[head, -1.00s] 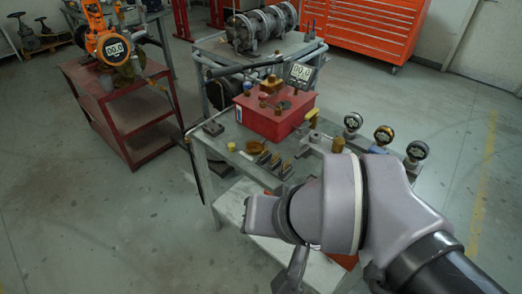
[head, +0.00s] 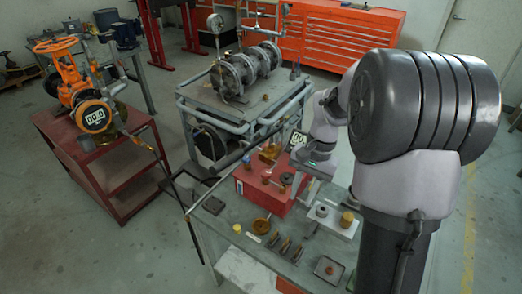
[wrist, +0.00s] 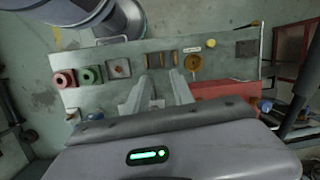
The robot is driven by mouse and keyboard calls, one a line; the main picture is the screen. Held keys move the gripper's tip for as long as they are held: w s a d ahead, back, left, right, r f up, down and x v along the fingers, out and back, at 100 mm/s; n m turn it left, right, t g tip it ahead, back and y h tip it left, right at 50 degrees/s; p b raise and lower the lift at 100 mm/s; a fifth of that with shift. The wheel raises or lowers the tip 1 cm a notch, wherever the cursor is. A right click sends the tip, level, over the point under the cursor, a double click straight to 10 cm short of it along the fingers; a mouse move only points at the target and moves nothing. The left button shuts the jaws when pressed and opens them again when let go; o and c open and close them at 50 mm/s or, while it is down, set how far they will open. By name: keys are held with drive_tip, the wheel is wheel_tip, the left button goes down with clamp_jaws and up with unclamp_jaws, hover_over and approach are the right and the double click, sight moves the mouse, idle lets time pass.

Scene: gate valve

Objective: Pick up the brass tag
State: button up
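A round brass-coloured piece with a short tail, which may be the brass tag, lies on the grey-green bench top (head: 261,226); it also shows in the wrist view (wrist: 193,66). A pale strip lies beside it, and several dark and brass bars (head: 286,245) lie in a row nearby. My gripper (wrist: 158,75) shows two fingers spread apart with nothing between them. In the wrist view the fingers lie over the bench left of the round piece, near the bars. In the head view my fingers are not clear; my wrist is beside the red box.
A red box (head: 262,189) with fittings and a display stands at the back of the bench. A yellow knob (head: 237,228) and dark plate (wrist: 246,48) lie beyond the round piece. Red ring (wrist: 64,78), green ring (wrist: 90,75) and small square tray (wrist: 119,68) stand at the other end.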

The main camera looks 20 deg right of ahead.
drive_tip(key=m+g+y+p, duration=0.1)
drive_tip(key=g+p, duration=0.1)
approach(300, 246)
drive_tip(key=b+x, duration=0.6)
drive_tip(key=x, duration=0.3)
drive_tip(key=shift+s+a+f, duration=0.1)
drive_tip(key=shift+a+f, duration=0.05)
drive_tip(key=shift+a, duration=0.05)
clamp_jaws()
idle(0.7)
